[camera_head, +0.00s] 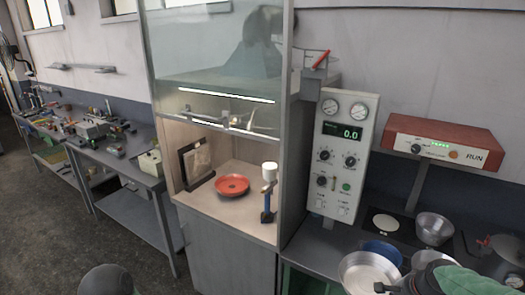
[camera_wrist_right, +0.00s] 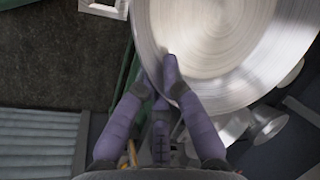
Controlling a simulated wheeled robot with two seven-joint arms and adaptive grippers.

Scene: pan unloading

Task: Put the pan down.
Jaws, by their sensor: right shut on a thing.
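The pan is a wide shiny metal pan (camera_head: 368,270) at the bottom right of the head view. It also fills the upper right of the right wrist view (camera_wrist_right: 205,35), its round inside empty. My right gripper (camera_wrist_right: 170,78) is shut on the pan's rim, with its purple fingers at the edge. In the head view the dark gripper (camera_head: 388,287) is partly cut off by the lower picture edge. I cannot tell how far the pan is above the bench. My left gripper is not seen.
A blue bowl (camera_head: 383,252) sits just behind the pan, and a metal bowl (camera_head: 434,228) stands on the dark plate beside a pale disc (camera_head: 386,222). A control panel (camera_head: 342,150) stands behind. An orange-red dish (camera_head: 232,185) is in the hood. Green structure edges the bench front.

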